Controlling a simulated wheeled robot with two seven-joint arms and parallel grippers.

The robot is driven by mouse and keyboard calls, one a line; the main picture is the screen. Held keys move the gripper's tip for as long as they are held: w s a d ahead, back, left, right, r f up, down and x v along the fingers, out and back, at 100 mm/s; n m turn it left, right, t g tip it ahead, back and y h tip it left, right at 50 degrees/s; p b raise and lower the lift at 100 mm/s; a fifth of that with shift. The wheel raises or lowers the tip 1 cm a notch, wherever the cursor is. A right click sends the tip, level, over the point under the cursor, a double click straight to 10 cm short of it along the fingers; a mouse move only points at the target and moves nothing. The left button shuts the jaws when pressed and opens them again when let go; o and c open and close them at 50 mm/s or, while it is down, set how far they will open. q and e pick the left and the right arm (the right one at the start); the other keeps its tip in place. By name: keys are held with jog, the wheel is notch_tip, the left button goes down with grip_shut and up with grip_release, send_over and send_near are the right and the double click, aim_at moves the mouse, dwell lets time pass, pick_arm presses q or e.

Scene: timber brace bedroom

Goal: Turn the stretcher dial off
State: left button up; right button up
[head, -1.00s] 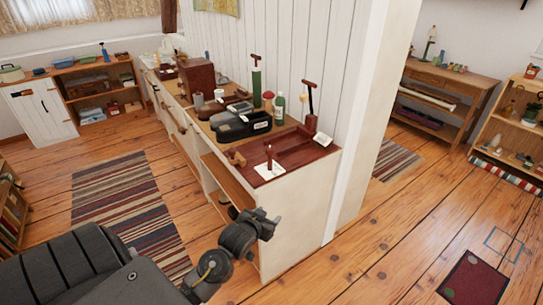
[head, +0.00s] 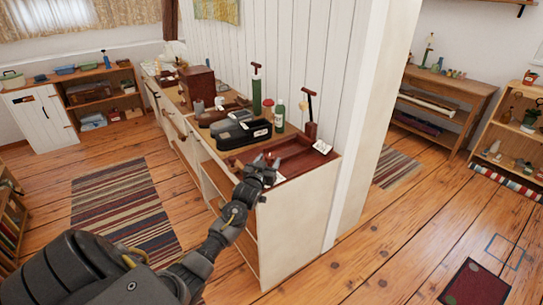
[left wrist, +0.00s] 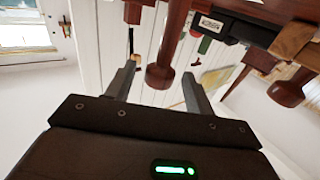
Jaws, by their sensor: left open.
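My left gripper (head: 268,165) is open above the near end of the counter, over a dark red tray (head: 303,160). In the left wrist view, which looks turned over, a red-brown rod with a rounded knob end (left wrist: 160,76) shows between the two open fingers (left wrist: 158,70). The fingers look apart from it, though its depth is hard to judge. I cannot tell for sure whether this is the stretcher dial. In the head view my gripper hides that spot, and no off mark can be read. My right gripper is not in view.
A black case with a white label (head: 241,133) stands behind the tray. A red T-handled post (head: 309,112), a green bottle (head: 279,118) and a green cylinder (head: 256,88) stand near the wall.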

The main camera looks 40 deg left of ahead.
aim_at(271, 156)
pick_arm(q)
jog(key=shift+x, duration=2)
jog(key=c, duration=1)
